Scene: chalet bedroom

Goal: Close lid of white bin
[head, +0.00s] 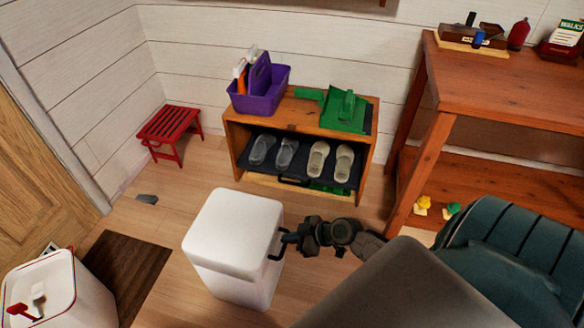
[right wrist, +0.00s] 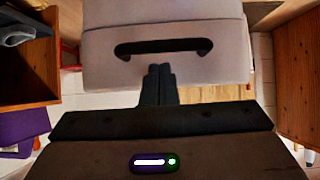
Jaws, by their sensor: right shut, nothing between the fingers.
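The white bin (head: 232,270) stands on the wood floor in the middle of the head view. Its lid (head: 235,228) looks down flat on top, with no visible gap. A black handle (head: 276,246) is on its right side; this handle also shows in the right wrist view (right wrist: 163,47). My right gripper (head: 292,238) reaches in from the right, beside the bin at handle height. In the right wrist view its fingers (right wrist: 158,72) are together and empty, just below the handle. I cannot tell if they touch the bin. My left gripper is not in view.
A wooden shoe shelf (head: 295,118) with a purple caddy (head: 258,90) and green dustpan stands behind. A red stool (head: 168,128) is at the back left. A second white container (head: 60,290) is at lower left. A teal chair (head: 500,250) and wooden table (head: 500,95) are right.

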